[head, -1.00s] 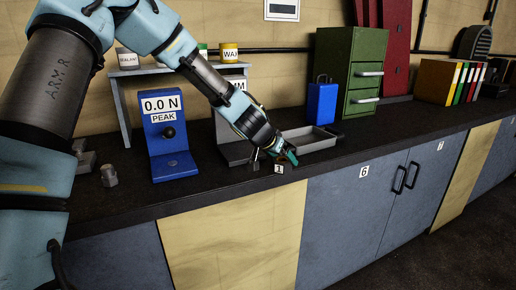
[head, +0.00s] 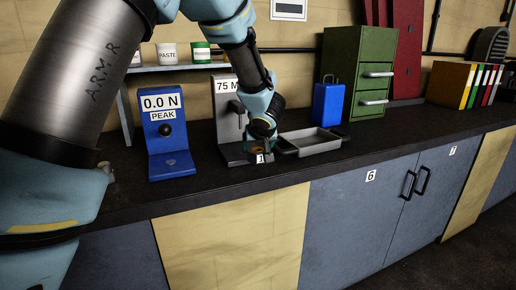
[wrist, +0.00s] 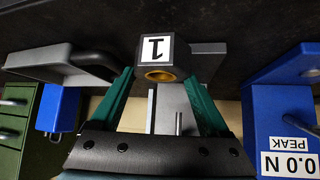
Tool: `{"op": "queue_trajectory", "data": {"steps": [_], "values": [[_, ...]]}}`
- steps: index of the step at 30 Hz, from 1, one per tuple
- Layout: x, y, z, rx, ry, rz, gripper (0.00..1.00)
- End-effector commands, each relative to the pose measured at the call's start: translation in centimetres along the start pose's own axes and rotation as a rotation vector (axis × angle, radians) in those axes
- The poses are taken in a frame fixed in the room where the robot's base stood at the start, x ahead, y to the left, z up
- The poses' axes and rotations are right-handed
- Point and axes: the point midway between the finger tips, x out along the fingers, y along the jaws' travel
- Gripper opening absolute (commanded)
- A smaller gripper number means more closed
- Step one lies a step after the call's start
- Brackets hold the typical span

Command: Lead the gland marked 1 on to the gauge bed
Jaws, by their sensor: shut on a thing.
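The gland marked 1 (wrist: 183,60) is a grey block with a white label and a brass-coloured bore. My gripper (wrist: 160,76) is shut on it, a green finger on each side. In the head view my gripper (head: 262,146) is at the right side of the grey gauge (head: 229,112) labelled 75 M, the label partly covered by my arm. The gland's label (head: 260,158) shows by the front right of the gauge bed (head: 235,160). I cannot tell whether the gland touches the bed. The gauge also shows behind the gland in the wrist view (wrist: 172,106).
A grey tray (head: 312,140) stands close on the right of my gripper. A blue force gauge (head: 168,140) reading 0.0 N stands to the left. A blue case (head: 327,104) and a green cabinet (head: 358,70) stand behind the tray. The counter's front strip is clear.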

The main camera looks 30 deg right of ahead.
Motion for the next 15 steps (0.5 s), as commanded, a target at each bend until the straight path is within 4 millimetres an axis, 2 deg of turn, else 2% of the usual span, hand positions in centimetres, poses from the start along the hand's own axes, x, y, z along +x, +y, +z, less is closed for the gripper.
{"op": "queue_trajectory", "data": {"steps": [15], "values": [[-0.06, -0.13, -0.54, -0.002, 0.007, 0.003, 0.0]]}}
